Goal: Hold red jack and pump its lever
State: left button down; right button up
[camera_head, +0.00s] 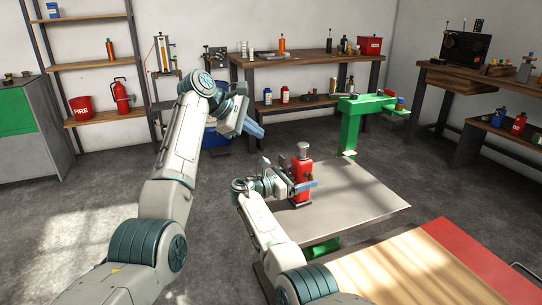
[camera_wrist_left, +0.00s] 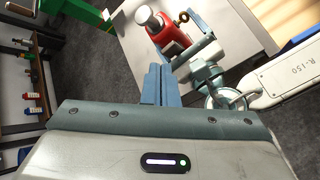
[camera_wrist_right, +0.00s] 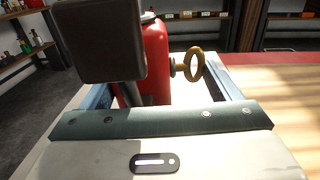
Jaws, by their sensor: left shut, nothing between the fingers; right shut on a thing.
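The red jack (camera_head: 302,178) stands upright on the grey-topped table, with a silver cap on top. My right gripper (camera_head: 304,186) is shut around its body from the near left side. In the right wrist view the jack (camera_wrist_right: 156,60) sits between the two fingers, with a brass ring (camera_wrist_right: 196,64) on its side. A dark block (camera_wrist_right: 98,42) hides part of the jack there; I cannot tell if it belongs to the lever. My left gripper (camera_head: 254,130) is shut and empty, raised left of the jack. The left wrist view shows its closed fingers (camera_wrist_left: 160,84) apart from the jack (camera_wrist_left: 172,38).
The grey tabletop (camera_head: 370,208) is clear around the jack. A green stand (camera_head: 350,128) rises behind it. A wooden bench with a red edge (camera_head: 465,255) lies at the front right. Shelves and benches line the walls.

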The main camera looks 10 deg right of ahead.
pick_arm(q)
jog(key=n, duration=0.9)
jog(key=a+f+n, duration=0.1)
jog(key=n, duration=0.8)
jog(key=s+a+f+n, duration=0.1)
jog(key=n, duration=0.8)
jog(key=shift+a+f, duration=0.15)
jog(key=shift+a, duration=0.1)
jog(key=shift+f+n, duration=0.1)
jog(key=shift+n, duration=0.2)
